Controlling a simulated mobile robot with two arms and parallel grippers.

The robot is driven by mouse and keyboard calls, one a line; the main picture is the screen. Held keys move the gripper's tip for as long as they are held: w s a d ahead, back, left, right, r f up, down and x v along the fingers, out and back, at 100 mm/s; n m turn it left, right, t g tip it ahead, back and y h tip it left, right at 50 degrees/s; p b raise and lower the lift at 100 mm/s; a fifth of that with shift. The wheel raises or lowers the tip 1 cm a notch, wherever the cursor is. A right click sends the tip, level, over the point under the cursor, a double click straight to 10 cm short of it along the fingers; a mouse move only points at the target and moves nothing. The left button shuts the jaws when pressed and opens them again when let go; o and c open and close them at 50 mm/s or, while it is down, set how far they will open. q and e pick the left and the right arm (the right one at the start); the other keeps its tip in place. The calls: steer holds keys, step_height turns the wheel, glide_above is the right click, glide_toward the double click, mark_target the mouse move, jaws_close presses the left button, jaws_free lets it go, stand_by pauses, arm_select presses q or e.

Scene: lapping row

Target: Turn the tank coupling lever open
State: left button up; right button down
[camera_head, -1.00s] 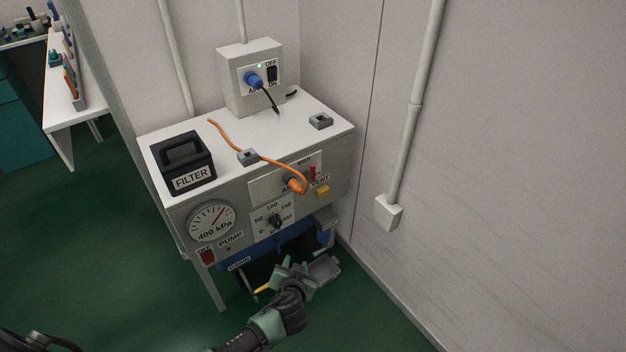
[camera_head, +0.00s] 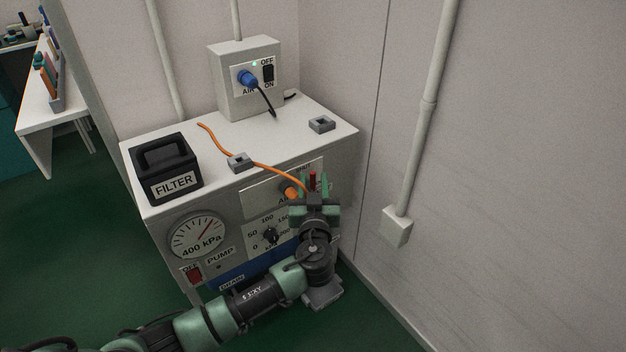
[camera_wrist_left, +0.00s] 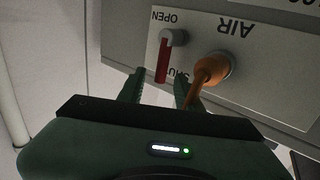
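The coupling lever (camera_head: 312,178) is a small red handle on the front panel beside the orange air hose. In the left wrist view the red lever (camera_wrist_left: 162,64) hangs from a grey pivot and points to the SHUT label, with OPEN by the pivot. My left gripper (camera_head: 313,184) is in front of the panel. In the wrist view its two green fingers (camera_wrist_left: 157,84) are apart, one on each side of the lever's free end. I cannot tell whether they touch it. My gripper hides part of the panel. My right gripper is out of view.
The orange hose (camera_wrist_left: 208,72) ends in the AIR port close to one finger. The cabinet carries a black filter box (camera_head: 167,170), a pressure gauge (camera_head: 198,236) and a dial (camera_head: 270,236). A wall with a conduit box (camera_head: 397,227) stands to the right.

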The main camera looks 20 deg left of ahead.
arm_select(q)
steer(key=shift+w+a, duration=0.2)
steer(key=shift+w, duration=0.4)
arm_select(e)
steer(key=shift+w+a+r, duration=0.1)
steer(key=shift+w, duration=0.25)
arm_select(q)
jaws_close()
